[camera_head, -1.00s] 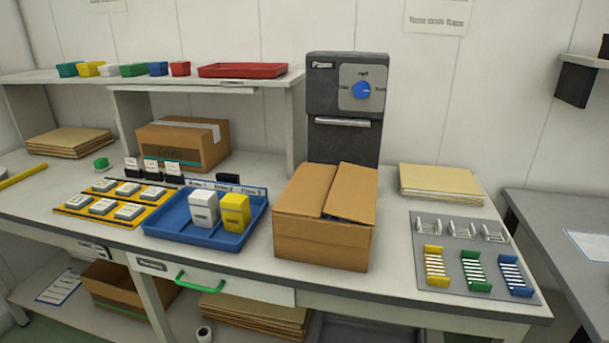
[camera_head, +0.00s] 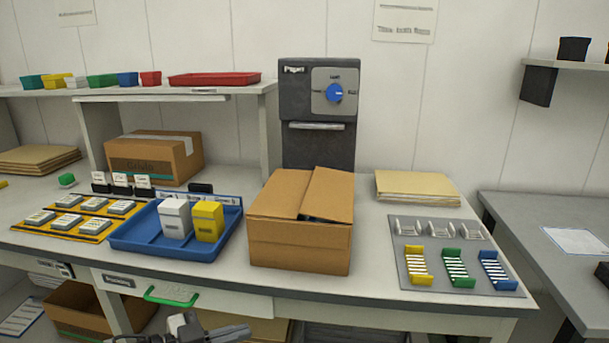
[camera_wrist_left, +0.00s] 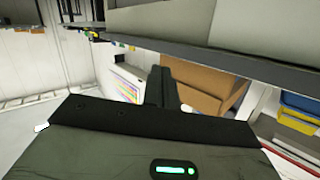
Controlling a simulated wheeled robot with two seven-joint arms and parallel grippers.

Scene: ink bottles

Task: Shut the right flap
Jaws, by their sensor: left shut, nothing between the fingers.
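The open-topped cardboard box (camera_head: 298,245) stands on the workbench in front of the dark machine. Its left flap (camera_head: 279,192) lies nearly flat over the top. Its right flap (camera_head: 328,195) is tilted up a little, and a dark gap shows along its near edge. My left gripper (camera_head: 238,332) is low at the bottom edge of the head view, in front of the bench and well away from the flap. Its dark fingers (camera_wrist_left: 162,88) are shut and empty in the left wrist view. My right gripper is not in view.
A blue tray (camera_head: 135,245) with a white and a yellow carton sits left of the box. A grey board (camera_head: 410,250) with coloured racks lies to the right. The dark machine (camera_head: 318,150) stands close behind. A green drawer handle (camera_head: 172,296) sticks out from the bench front.

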